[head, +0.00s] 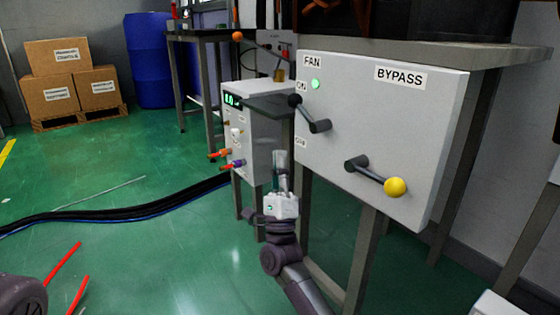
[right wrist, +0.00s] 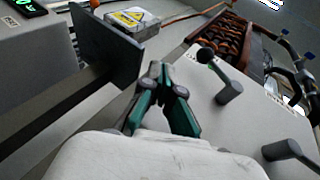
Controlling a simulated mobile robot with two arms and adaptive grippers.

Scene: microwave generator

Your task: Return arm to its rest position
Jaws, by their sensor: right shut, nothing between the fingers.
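My right gripper (head: 280,162) is shut and empty in the head view. It points up in front of the gap between the grey meter box and the white FAN/BYPASS panel (head: 340,185). In the right wrist view its green-and-grey fingers (right wrist: 161,72) come together at the tips, with the panel (right wrist: 262,112) behind and to the right. My right arm rises from the bottom of the head view. The left gripper does not show.
The panel's black-knobbed FAN lever (head: 308,113) and yellow-knobbed BYPASS lever (head: 375,178) stick out near my right arm. Black cables (head: 130,210) cross the green floor. Boxes (head: 70,85) and blue barrels (head: 147,60) stand far back.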

